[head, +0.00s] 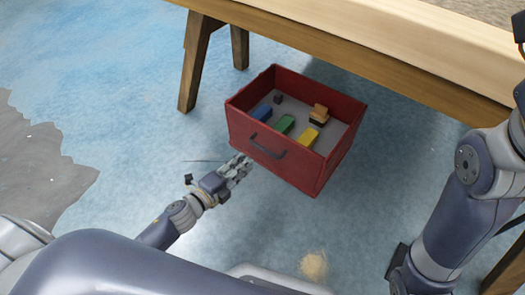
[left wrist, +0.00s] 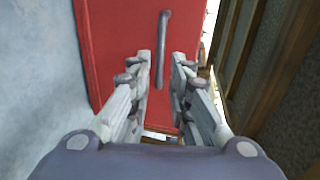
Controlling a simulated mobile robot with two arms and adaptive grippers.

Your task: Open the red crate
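The red crate (head: 317,165) hangs under the wooden table, its open top showing toy blocks inside. A dark handle (head: 268,147) is on its front face. In the left wrist view the red front (left wrist: 113,45) fills the upper middle, with the handle (left wrist: 163,40) running upright in that picture. My left gripper (head: 242,164) is just in front of the crate's front, by the handle's left lower side. In the left wrist view its two fingers (left wrist: 161,75) are apart with the handle's lower end seen between or just beyond them; contact cannot be told. My right gripper is not clearly seen.
The wooden table (head: 400,45) stands behind and above the crate, with trestle legs (head: 193,62) at left. Inside the crate are blue (head: 262,112), green (head: 284,124) and yellow (head: 308,137) blocks. Blue floor lies open to the left and in front.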

